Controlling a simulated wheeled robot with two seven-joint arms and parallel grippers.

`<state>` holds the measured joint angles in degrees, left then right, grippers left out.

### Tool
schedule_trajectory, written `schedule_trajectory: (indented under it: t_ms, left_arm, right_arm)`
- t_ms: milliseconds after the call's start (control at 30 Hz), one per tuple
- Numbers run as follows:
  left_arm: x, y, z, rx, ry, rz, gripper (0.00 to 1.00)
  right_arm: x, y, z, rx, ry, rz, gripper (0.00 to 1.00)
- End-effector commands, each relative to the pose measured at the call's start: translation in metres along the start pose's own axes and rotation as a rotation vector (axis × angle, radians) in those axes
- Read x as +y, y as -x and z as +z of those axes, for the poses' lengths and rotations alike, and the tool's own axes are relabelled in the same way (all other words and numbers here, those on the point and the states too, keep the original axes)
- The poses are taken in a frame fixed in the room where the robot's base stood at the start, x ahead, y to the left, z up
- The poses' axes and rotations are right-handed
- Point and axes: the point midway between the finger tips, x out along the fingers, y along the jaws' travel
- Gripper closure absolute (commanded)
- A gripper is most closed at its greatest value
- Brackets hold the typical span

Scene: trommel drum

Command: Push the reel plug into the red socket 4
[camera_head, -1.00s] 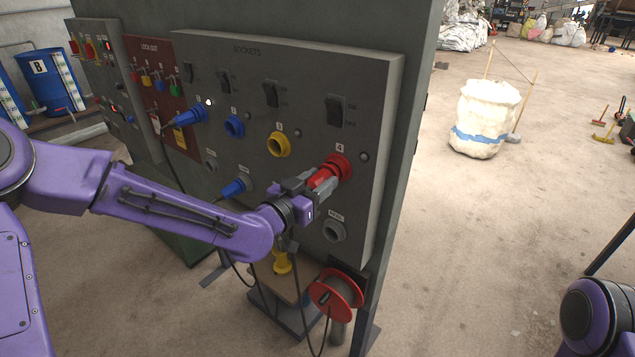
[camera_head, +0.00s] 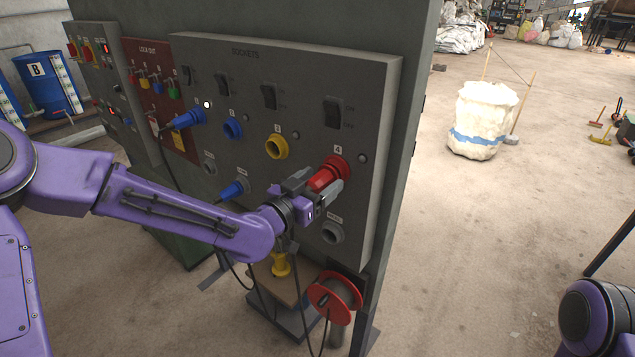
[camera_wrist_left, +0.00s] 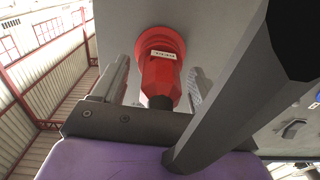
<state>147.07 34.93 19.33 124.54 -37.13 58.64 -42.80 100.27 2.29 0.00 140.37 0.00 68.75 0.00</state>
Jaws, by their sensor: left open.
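The red reel plug (camera_head: 322,180) sits in the red socket 4 (camera_head: 340,166) on the grey socket panel (camera_head: 372,120). In the left wrist view the labelled plug (camera_wrist_left: 160,78) points straight into the red socket collar (camera_wrist_left: 160,42), with no clear gap between them. My left gripper (camera_head: 317,186) is open around the plug, one finger on each side. In the wrist view there is space between the plug and both fingers. The plug's back end is partly hidden by the gripper. My right gripper is out of view.
The red cable reel (camera_head: 335,296) hangs below the panel, its dark cable trailing down. Blue plugs (camera_head: 187,118) occupy sockets to the left. The yellow socket 3 (camera_head: 277,147) and a grey socket (camera_head: 332,232) are empty. Open floor lies right of the panel.

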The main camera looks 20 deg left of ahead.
Motion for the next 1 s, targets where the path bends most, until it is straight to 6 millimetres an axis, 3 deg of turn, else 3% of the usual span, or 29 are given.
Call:
schedule_trajectory:
  t_ms: [167,433,533,700,1000]
  left_arm:
    - [-0.001,0.021,-0.002,0.001,0.0,-0.001,0.27]
    - [0.001,0.081,-0.004,0.003,0.002,0.001,0.27]
    - [-0.001,0.093,-0.007,-0.003,0.001,-0.001,0.27]
    - [0.0,0.104,-0.003,0.001,0.002,0.0,0.27]
    - [0.0,0.105,0.0,0.002,0.001,0.0,0.27]
  right_arm:
    - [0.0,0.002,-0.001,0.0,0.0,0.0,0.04]
    - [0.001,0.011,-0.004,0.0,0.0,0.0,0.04]
    - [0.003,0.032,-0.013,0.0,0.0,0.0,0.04]
    - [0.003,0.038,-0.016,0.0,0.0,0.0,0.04]
    - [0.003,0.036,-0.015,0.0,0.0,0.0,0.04]
